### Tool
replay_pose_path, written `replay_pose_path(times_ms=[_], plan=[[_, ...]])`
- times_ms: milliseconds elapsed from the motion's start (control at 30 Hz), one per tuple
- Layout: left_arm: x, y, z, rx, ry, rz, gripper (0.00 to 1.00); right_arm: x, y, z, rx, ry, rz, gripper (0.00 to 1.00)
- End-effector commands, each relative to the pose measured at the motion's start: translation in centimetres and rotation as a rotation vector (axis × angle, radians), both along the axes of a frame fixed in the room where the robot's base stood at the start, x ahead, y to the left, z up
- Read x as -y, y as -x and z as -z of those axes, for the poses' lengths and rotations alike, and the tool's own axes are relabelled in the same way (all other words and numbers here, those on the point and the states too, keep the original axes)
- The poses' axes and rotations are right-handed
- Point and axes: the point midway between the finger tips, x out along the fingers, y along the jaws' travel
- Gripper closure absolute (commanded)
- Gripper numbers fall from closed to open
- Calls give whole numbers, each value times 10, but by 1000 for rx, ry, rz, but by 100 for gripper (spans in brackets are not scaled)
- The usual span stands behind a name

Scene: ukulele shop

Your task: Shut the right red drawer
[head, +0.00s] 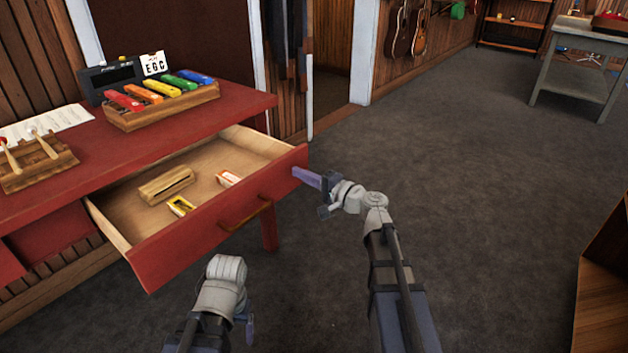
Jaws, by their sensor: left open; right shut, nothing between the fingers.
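The right red drawer (210,236) is pulled out of the red desk (217,121), with its inside in plain view. A wooden handle (246,215) is on its front. A wooden block (167,185), a small yellow box (181,206) and a small orange-and-white box (228,177) lie in it. My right gripper (302,174) is shut and empty at the right end of the drawer front; I cannot tell whether it touches. My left gripper (250,329) is low in front of the desk, away from the drawer, mostly hidden by its own arm.
On the desk are a wooden rack of coloured bars (160,112), a dark device (113,79), paper (45,126) and a wooden holder (39,163). Carpet is free to the right. A grey table (578,75) and a wooden unit (604,290) stand further right.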

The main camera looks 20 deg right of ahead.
Motion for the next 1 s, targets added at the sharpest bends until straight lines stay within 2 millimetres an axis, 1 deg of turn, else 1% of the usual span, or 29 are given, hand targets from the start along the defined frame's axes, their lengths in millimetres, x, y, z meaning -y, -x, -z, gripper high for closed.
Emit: replay_pose_path(times_ms=[33, 133, 533, 667, 767, 867, 1000], plan=[[0, 0, 0, 0, 0, 0, 21, -3, -4, 0, 0, 0, -1, 100], [0, 0, 0, 0, 0, 0, 21, -5, -7, 0, 0, 0, -1, 100], [0, 0, 0, 0, 0, 0, 21, -6, -8, 0, 0, 0, 0, 100], [0, 0, 0, 0, 0, 0, 21, -9, -13, 0, 0, 0, -1, 100], [0, 0, 0, 0, 0, 0, 21, -16, -23, 0, 0, 0, -2, 100], [0, 0, 0, 0, 0, 0, 21, -26, -38, 0, 0, 0, -4, 100], [0, 0, 0, 0, 0, 0, 21, -48, -68, 0, 0, 0, -5, 100]])
